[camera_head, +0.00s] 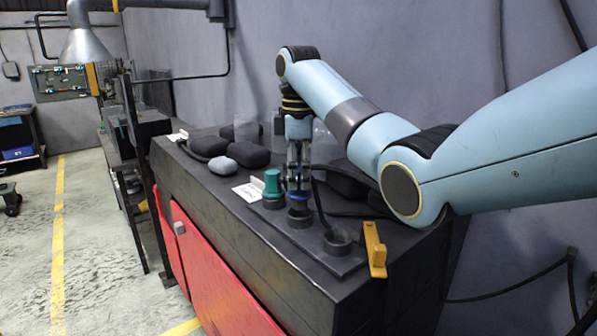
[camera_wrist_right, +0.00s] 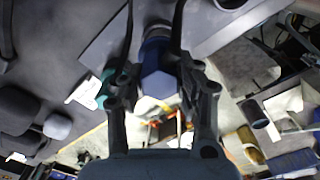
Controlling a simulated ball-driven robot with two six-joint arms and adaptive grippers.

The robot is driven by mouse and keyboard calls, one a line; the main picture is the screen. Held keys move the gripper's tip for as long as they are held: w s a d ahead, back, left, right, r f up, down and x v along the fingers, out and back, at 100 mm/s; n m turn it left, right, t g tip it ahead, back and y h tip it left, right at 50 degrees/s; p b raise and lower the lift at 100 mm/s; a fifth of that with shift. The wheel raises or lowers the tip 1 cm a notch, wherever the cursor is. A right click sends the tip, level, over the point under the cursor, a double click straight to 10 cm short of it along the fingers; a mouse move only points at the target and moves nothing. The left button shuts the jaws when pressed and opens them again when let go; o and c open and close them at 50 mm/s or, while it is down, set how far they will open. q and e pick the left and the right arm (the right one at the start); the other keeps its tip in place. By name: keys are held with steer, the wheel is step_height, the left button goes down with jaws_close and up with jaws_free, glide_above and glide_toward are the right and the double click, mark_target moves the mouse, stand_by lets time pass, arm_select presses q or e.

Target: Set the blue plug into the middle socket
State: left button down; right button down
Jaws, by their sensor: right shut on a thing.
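My right gripper (camera_head: 299,190) points down and is shut on the blue plug (camera_head: 298,198), which is upright directly over the middle socket (camera_head: 300,219). I cannot tell whether its lower end is inside the socket or just above it. In the right wrist view the blue plug (camera_wrist_right: 158,78) sits between the fingers. A teal plug (camera_head: 272,184) stands in the left socket (camera_head: 273,203); it also shows in the wrist view (camera_wrist_right: 105,90). The right socket (camera_head: 337,241) is empty. My left gripper is not in view.
The sockets stand on a dark strip (camera_head: 322,262) on the black bench top. A yellow bracket (camera_head: 375,249) stands at its right end. Dark rounded pads (camera_head: 248,154) and a white card (camera_head: 249,190) lie to the left. A dark pad (camera_head: 346,184) lies behind the gripper.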

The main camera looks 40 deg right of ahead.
mark_target(299, 188)
steer(key=shift+f, duration=1.65)
steer(key=c, duration=0.8)
jaws_free()
steer(key=shift+c, duration=0.2)
steer(key=shift+f, duration=0.1)
